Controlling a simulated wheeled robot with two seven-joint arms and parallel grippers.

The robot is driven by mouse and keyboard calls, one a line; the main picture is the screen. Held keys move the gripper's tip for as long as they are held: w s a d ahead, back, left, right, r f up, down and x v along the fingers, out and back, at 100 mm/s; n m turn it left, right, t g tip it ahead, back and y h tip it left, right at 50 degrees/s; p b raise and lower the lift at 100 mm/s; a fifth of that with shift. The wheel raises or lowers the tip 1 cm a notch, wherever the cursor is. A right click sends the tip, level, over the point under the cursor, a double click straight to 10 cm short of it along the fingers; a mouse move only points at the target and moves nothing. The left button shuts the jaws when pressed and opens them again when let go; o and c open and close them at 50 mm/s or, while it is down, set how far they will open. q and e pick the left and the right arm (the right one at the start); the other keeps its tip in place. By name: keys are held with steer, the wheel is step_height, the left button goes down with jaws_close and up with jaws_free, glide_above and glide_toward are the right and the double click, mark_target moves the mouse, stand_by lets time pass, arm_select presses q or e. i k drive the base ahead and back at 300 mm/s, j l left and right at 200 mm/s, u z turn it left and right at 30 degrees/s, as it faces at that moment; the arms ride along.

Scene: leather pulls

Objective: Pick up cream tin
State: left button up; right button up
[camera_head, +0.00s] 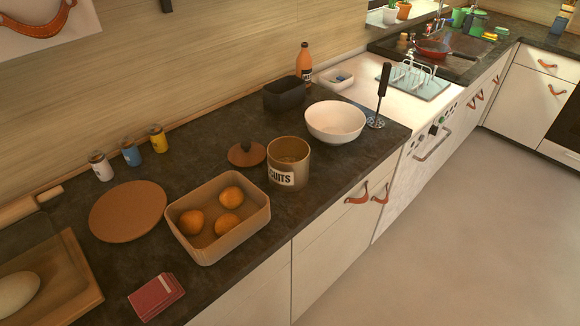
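An open, round, cream-to-tan tin (287,172) stands upright on the dark counter, right of the wooden box of oranges. It bears a white label on which "SUITS" can be read, and its inside is partly visible. A round brown lid (247,156) with a knob lies on the counter just left of it. No other tin of that colour is clear to me. Neither of my grippers is in view.
A wooden box (250,222) holding oranges stands beside the tin. A white bowl (335,122), black container (286,95) and orange bottle (304,62) stand behind. Small jars (131,153) and a round board (128,211) are left. The counter's front edge is close.

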mark_target(288, 157)
steer(key=k+l, duration=0.1)
steer(key=l, duration=0.35)
steer(key=k+l, duration=0.1)
steer(key=l, duration=0.35)
steer(key=k+l, duration=0.1)
steer(key=l, duration=0.35)
steer(key=k+l+z, duration=0.1)
steer(key=l, duration=0.35)
steer(key=k+l, duration=0.1)
steer(key=l, duration=0.4)
